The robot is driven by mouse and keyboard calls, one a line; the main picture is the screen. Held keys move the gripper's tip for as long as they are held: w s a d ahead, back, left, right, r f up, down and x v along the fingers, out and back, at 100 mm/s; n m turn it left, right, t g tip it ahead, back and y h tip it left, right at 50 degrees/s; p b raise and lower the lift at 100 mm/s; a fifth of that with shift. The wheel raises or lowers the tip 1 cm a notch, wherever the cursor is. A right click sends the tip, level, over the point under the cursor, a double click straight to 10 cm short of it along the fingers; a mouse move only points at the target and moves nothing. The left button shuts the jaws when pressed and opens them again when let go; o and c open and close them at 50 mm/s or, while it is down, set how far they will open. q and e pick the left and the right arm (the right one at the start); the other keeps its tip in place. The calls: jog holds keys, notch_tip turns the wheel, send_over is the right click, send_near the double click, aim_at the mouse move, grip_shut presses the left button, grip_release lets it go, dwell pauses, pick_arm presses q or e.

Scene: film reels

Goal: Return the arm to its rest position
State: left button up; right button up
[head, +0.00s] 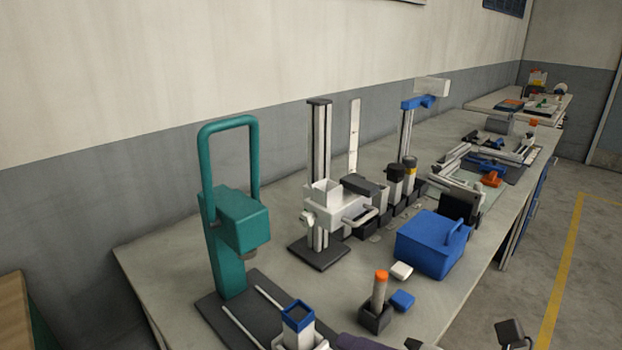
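No gripper shows clearly in the head view. A dark, tilted block on a thin grey stem (510,333) stands at the bottom edge, right of the bench and over the floor. It may be part of my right arm, but the frame cuts it off and no fingertips can be made out. A dark grey-purple shape (362,342) and a small black part (412,343) are also cut off at the bottom edge. I cannot tell what they are. My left gripper is not visible.
A long grey workbench (210,280) runs along the wall. It carries a green press (230,210), a blue box with a handle (432,243), an orange-capped cylinder in a black holder (380,290) and a blue-rimmed square piece (298,316). Free floor lies right.

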jog(key=s+d+f+m+g+h, duration=0.3)
jog(key=s+d+f+m, duration=0.6)
jog(key=m, duration=0.5)
jog(key=s+d+f+m+g+h, duration=0.4)
jog(key=s+f+m, duration=0.3)
jog(key=f+m, duration=0.55)
jog(key=w+a+f+t+y, duration=0.1)
jog(key=w+a+f+t, duration=0.1)
jog(key=f, duration=0.3)
jog(key=w+a+f+m+t+y, duration=0.1)
jog(key=w+a+f+t, duration=0.1)
jog(key=f+t, duration=0.2)
jog(key=shift+w+a+f, duration=0.15)
jog(key=shift+f, duration=0.25)
